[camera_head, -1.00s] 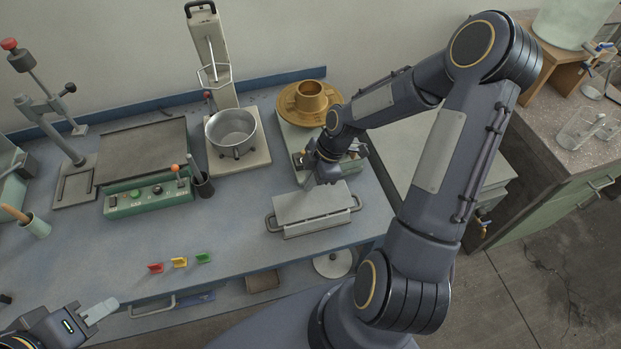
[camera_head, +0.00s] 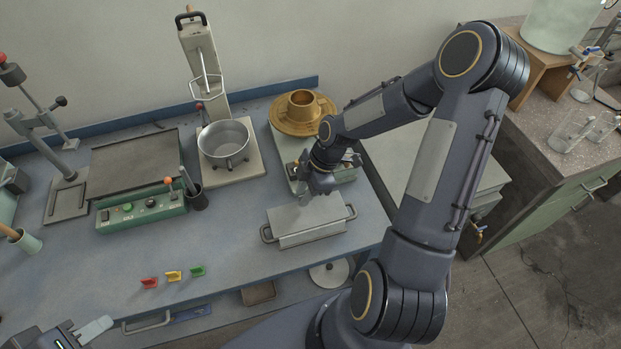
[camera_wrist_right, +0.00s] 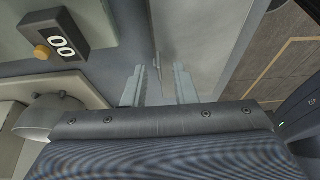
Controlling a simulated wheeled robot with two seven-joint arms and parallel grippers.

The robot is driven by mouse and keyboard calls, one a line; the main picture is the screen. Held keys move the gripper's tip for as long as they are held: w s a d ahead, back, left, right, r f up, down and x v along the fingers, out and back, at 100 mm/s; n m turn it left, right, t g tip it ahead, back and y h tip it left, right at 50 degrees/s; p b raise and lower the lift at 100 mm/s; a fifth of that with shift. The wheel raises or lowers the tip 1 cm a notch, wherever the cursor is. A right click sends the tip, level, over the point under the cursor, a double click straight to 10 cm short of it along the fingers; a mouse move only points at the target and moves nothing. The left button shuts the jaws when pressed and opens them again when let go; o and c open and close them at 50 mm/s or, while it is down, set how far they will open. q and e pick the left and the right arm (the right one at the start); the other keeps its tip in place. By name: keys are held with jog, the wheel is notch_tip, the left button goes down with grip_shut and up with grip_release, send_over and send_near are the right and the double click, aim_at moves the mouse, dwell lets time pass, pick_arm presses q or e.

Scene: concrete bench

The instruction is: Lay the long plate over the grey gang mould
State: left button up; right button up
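The grey gang mould (camera_head: 312,238) stands near the bench's front right, with a loop handle at each end. A flat pale grey top, which looks like the long plate (camera_head: 290,218), lies over it; no cavities show. The plate's surface also fills the upper middle of the right wrist view (camera_wrist_right: 205,40), with a small fitting on it. My right gripper (camera_head: 308,198) is just above the plate's back edge. Its fingers (camera_wrist_right: 160,84) are apart with nothing gripped between them. My left gripper (camera_head: 97,328) is at the bottom left, partly cut off; its finger gap cannot be made out.
A scale with a brass-coloured pan (camera_head: 300,118) stands behind the mould. A metal pot (camera_head: 224,140) on a stand, a green control box (camera_head: 140,211) and a dark tray (camera_head: 130,160) are further left. Red, yellow and green clips (camera_head: 173,275) lie at the front. The bench between is clear.

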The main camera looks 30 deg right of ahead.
jog(key=w+b+v, duration=0.1)
jog(key=v, duration=1)
jog(key=s+a+r+m+t, duration=0.2)
jog(key=s+a+r+m, duration=0.2)
jog(key=s+m, duration=0.4)
jog(key=s+a+r+m+t, duration=0.2)
jog(key=s+a+r+m, duration=0.2)
jog(key=s+m, duration=0.5)
jog(key=shift+r+t+h, duration=0.3)
jog(key=shift+r, duration=0.4)
